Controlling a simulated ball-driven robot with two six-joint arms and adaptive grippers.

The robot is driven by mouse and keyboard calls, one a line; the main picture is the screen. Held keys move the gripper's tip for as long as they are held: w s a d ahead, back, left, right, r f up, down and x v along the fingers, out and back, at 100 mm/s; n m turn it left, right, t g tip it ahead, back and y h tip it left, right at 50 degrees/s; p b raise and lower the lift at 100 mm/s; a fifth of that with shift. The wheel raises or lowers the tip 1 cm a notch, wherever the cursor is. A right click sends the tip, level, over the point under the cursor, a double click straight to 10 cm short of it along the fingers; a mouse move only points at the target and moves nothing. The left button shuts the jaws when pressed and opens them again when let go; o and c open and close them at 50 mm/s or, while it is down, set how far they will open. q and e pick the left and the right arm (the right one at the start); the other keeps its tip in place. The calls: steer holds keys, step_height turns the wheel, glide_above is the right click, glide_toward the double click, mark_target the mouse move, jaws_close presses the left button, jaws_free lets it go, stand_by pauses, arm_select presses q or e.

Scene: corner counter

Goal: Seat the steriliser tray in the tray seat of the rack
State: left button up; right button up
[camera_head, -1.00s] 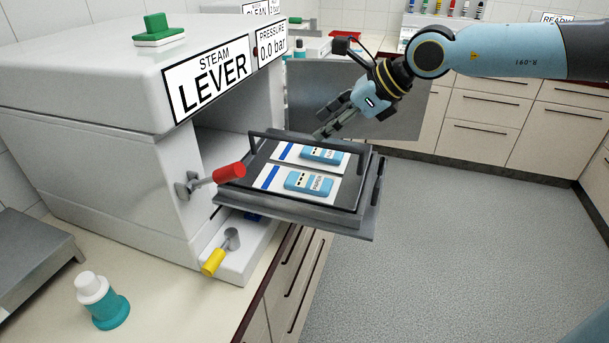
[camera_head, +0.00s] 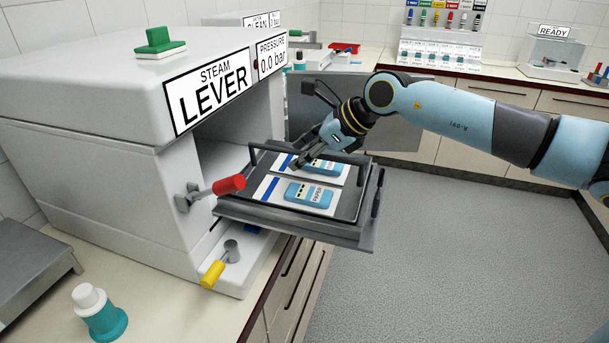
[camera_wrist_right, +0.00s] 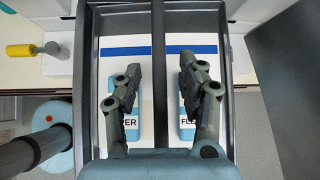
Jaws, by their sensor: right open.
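The steriliser tray (camera_head: 345,214) is dark, with a raised bar handle, and carries two white packs with blue labels. It sits on a grey pulled-out shelf (camera_head: 300,229) in front of the steriliser's opening. My right gripper (camera_head: 299,161) is over the tray at its handle, open. In the right wrist view its two fingers (camera_wrist_right: 160,72) lie on either side of the dark handle bar (camera_wrist_right: 158,30), apart from it. The packs (camera_wrist_right: 118,65) show beneath the fingers. My left gripper is not in view. I cannot clearly identify the rack's tray seat.
The white steriliser (camera_head: 90,90) stands at left, with a red-handled lever (camera_head: 228,185) and a yellow-handled lever (camera_head: 214,272) near the shelf. A grey door panel (camera_head: 400,135) stands open behind the tray. A stand signed READY (camera_head: 552,55) is on the back counter. The floor at right is clear.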

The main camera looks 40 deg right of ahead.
steer(key=shift+c, duration=0.2)
jaws_close()
steer(key=shift+r, duration=0.1)
